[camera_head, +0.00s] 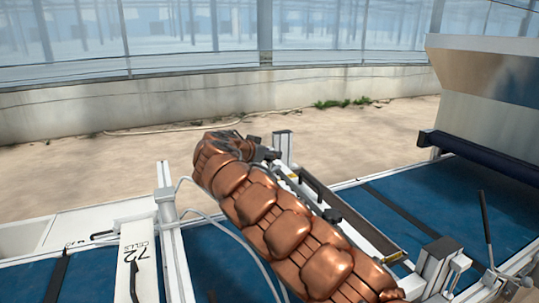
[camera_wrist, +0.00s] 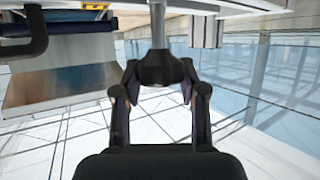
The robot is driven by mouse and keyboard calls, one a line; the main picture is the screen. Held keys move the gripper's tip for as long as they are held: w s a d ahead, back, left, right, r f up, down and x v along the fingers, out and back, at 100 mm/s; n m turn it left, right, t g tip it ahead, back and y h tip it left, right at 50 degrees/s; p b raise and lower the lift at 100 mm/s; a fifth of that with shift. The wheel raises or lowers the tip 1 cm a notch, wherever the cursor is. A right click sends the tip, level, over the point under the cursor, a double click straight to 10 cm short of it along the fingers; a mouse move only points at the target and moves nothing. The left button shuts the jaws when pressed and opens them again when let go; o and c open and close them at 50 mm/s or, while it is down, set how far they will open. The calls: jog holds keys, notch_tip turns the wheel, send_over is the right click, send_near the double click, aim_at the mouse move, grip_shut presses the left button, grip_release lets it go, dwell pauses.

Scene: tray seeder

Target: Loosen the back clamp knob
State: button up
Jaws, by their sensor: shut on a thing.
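In the wrist view a black clamp knob (camera_wrist: 162,70) sits at the end of a grey shaft (camera_wrist: 158,25). My gripper (camera_wrist: 160,76) has one finger on each side of the knob and is shut on it. In the head view my gripper (camera_head: 264,153) is small, at the far end of my copper-coloured arm, beside a white upright post (camera_head: 283,147) at the back of the machine. The knob cannot be made out there. I cannot tell how tight the knob is.
A blue belt (camera_head: 420,195) runs across the machine. A white 72-cell plate (camera_head: 138,262) stands at left, and a metal hopper (camera_head: 485,85) at right. A black-handled rail (camera_head: 335,205) lies right of my arm. Bare floor (camera_head: 130,160) lies behind the machine.

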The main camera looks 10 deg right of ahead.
jog(key=shift+f+n+t+y+b, duration=0.25)
jog(key=shift+n+t+y+b, duration=0.3)
jog(key=shift+b, duration=1.65)
jog(key=shift+n+b, duration=0.25)
jog(key=shift+b, duration=0.35)
jog(key=n+t+y+b, duration=0.1)
jog(key=b, duration=0.2)
jog(key=shift+r+y, duration=0.1)
jog(key=shift+y, duration=0.15)
jog(key=shift+r+n+t+y+b, duration=0.15)
jog(key=shift+n+t+y+b, duration=0.6)
jog(key=shift+n+y, duration=0.4)
jog(key=shift+r+n+t+y+p, duration=0.2)
jog(key=shift+n+t+y+p, duration=0.1)
jog(key=shift+n+y, duration=0.4)
jog(key=shift+n+y+p, duration=0.75)
jog(key=shift+p, duration=0.1)
jog(key=shift+n+t+y+p, duration=0.3)
jog(key=shift+n+y+p, duration=0.2)
jog(key=shift+y+p, duration=0.1)
jog(key=shift+n+y+p, duration=1.1)
jog(key=shift+y+p, duration=0.3)
jog(key=shift+p, duration=0.3)
jog(key=shift+f+n+y+p, duration=0.1)
jog(key=shift+n+y+p, duration=0.5)
jog(key=shift+p, duration=0.05)
